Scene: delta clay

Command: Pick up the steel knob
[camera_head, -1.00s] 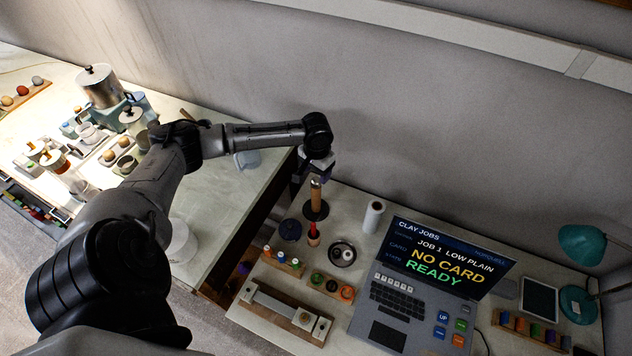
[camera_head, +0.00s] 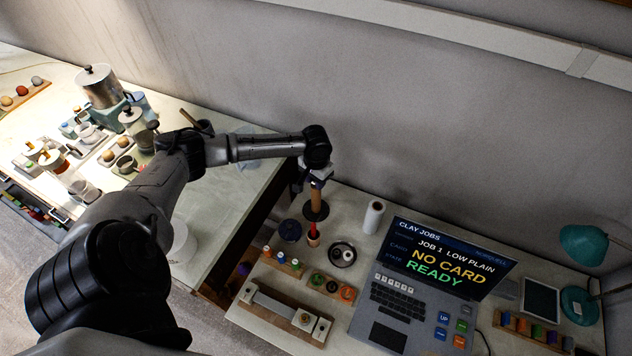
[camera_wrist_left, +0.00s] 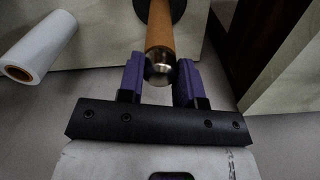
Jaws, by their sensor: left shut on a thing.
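The steel knob (camera_wrist_left: 159,70) is a shiny, rounded metal cap on the end of a tan wooden rod (camera_wrist_left: 160,25). In the head view the rod (camera_head: 316,198) stands upright on a dark round base (camera_head: 317,211) at the back left of the desk. My left gripper (camera_head: 316,180) is over the top of the rod and hides the knob there. In the left wrist view the purple fingers of my left gripper (camera_wrist_left: 158,80) are closed around the knob, one on each side. My right gripper is not in view.
A white roll (camera_head: 373,217) stands to the right of the rod. A red-handled tool (camera_head: 313,232), a dark round dish (camera_head: 342,254) and a laptop (camera_head: 415,280) are nearby. A gap separates this desk from the lit bench (camera_head: 225,195) at left.

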